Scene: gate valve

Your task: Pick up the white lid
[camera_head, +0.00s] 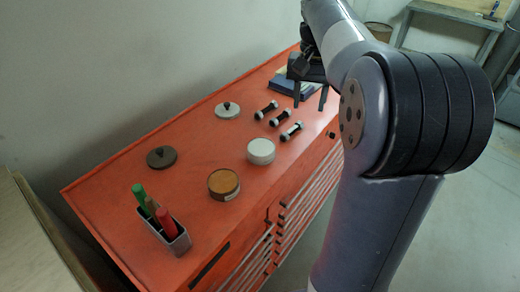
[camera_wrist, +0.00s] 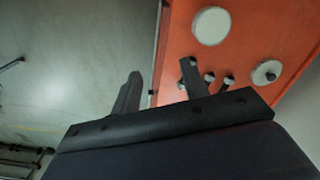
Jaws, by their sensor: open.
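The white lid (camera_head: 228,111), a flat pale disc with a small dark knob, lies on the orange cabinet top (camera_head: 190,195) near its back edge. It also shows at the right of the wrist view (camera_wrist: 262,75). My gripper (camera_head: 309,98) is open and empty, above the right end of the cabinet near its front edge. It is well to the right of the lid and apart from it. In the wrist view its two fingers (camera_wrist: 160,70) are spread, with nothing between them.
Three black-and-white dumbbell-shaped pieces (camera_head: 281,117) lie between lid and gripper. A white round container (camera_head: 261,152), a brown-topped one (camera_head: 224,185), a dark knobbed lid (camera_head: 161,158), a marker holder (camera_head: 176,243) and a blue book (camera_head: 284,86) occupy the top. A wall runs behind.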

